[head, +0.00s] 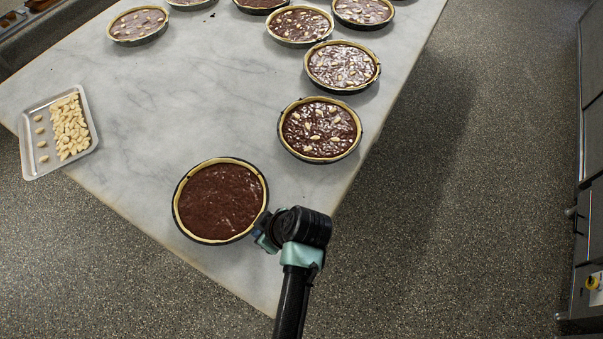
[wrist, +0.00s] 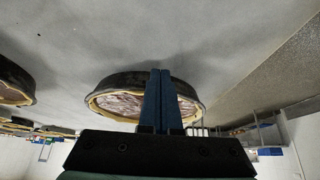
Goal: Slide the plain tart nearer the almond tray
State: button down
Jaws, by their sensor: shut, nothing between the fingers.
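The plain tart (head: 220,200), dark chocolate with no almonds in a pale crust and black tin, sits near the front corner of the marble table. My gripper (head: 264,238) is shut and empty, low at the plain tart's right-hand side. In the wrist view the shut fingers (wrist: 161,100) overlap a tart in a black tin (wrist: 130,82), apparently the plain one; I cannot tell whether they touch it. The almond tray (head: 29,120), metal with pale almonds, lies at the table's left edge, up and left of the plain tart. The wrist view does not show the tray.
An almond-topped tart (head: 320,130) stands up and right of the plain tart near the right table edge, with several more behind it. The marble (head: 150,120) between plain tart and tray is clear. The table's front corner (head: 268,300) is close below my gripper.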

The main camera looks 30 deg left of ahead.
aim_at(181, 181)
jog(key=a+b, duration=0.2)
jog(key=a, duration=0.5)
jog(key=w+a+b, duration=0.1)
jog(key=a+b, duration=0.1)
jog(key=a, duration=0.6)
jog(key=a+b, duration=0.3)
jog(key=a, duration=0.4)
jog(key=shift+w+a, duration=0.35)
jog(key=shift+w, duration=0.05)
jog(key=shift+a+r+b, duration=0.15)
jog(key=shift+a+b, duration=0.15)
jog(key=shift+a, duration=0.3)
jog(key=shift+d, duration=0.15)
